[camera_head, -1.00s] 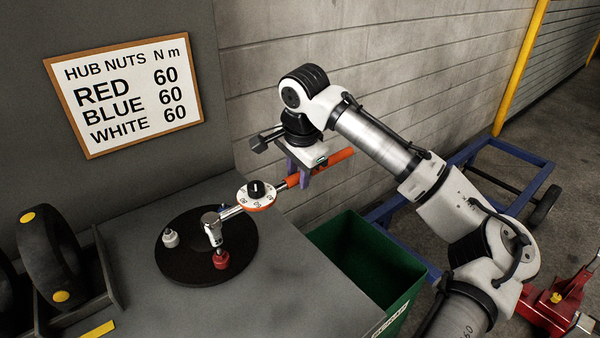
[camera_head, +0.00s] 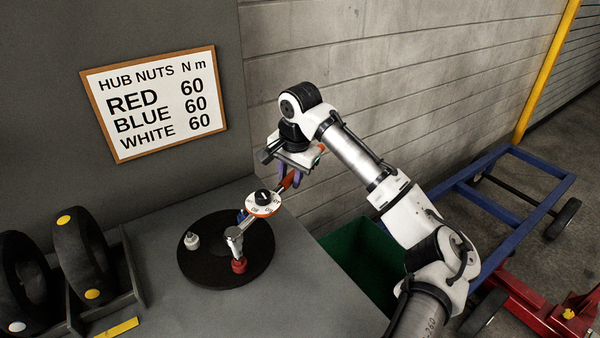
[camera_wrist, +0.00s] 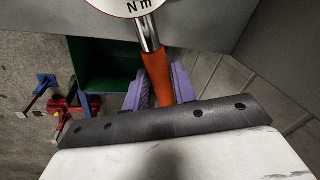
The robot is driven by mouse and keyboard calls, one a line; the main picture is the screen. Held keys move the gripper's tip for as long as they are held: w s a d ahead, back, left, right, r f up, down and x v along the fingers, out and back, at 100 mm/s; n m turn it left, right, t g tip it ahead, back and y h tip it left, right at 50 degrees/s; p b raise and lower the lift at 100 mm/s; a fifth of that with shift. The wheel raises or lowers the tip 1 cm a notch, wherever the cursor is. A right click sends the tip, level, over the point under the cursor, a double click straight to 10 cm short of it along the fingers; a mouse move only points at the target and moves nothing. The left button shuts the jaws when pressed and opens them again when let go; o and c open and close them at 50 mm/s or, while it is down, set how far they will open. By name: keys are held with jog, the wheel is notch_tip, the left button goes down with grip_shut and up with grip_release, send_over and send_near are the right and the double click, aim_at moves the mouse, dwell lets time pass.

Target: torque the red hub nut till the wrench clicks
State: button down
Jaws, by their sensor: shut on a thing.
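The torque wrench has an orange handle (camera_head: 289,182), a round white dial (camera_head: 263,203) with a black knob, and a silver head (camera_head: 234,234). The head's socket points down onto the red hub nut (camera_head: 239,266), at the near side of the black disc (camera_head: 205,274); the exact seating is too small to tell. My gripper (camera_head: 288,172) is shut on the handle, its purple fingers either side of it. In the wrist view my gripper (camera_wrist: 160,88) holds the handle (camera_wrist: 157,75) and the dial shows at the top edge. A white nut (camera_head: 191,241) and a partly hidden blue nut (camera_head: 241,215) are on the disc.
A sign (camera_head: 155,103) lists 60 N m for red, blue and white. Wheels (camera_head: 80,255) stand in a rack at the left. A green bin (camera_head: 365,262) is right of the grey bench (camera_head: 310,290). A blue cart frame (camera_head: 500,205) is farther right, with a block wall behind.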

jog(key=w+a+n+p, duration=0.2)
jog(key=a+n+p, duration=0.1)
jog(key=a, duration=0.3)
jog(key=shift+w+a+f+n+y, duration=0.25)
jog(key=shift+w+f+n+y, duration=0.15)
jog(key=shift+f+n, duration=0.1)
jog(key=shift+s+r+p, duration=0.1)
jog(key=shift+p, duration=0.35)
jog(key=shift+f+b, duration=0.35)
jog(key=shift+f, duration=0.85)
dwell(1.3)
jog(key=shift+s+d+m+p, duration=0.15)
jog(key=shift+d+m, duration=0.1)
jog(key=shift+d, duration=0.2)
jog(key=shift+s+d+m+p, duration=0.15)
jog(key=shift+d+m, duration=0.1)
jog(key=shift+d, duration=0.2)
jog(key=shift+d, duration=0.15)
jog(key=shift+s+d+m+p, duration=0.3)
jog(key=shift+d+m, duration=0.2)
jog(key=shift+d, duration=0.3)
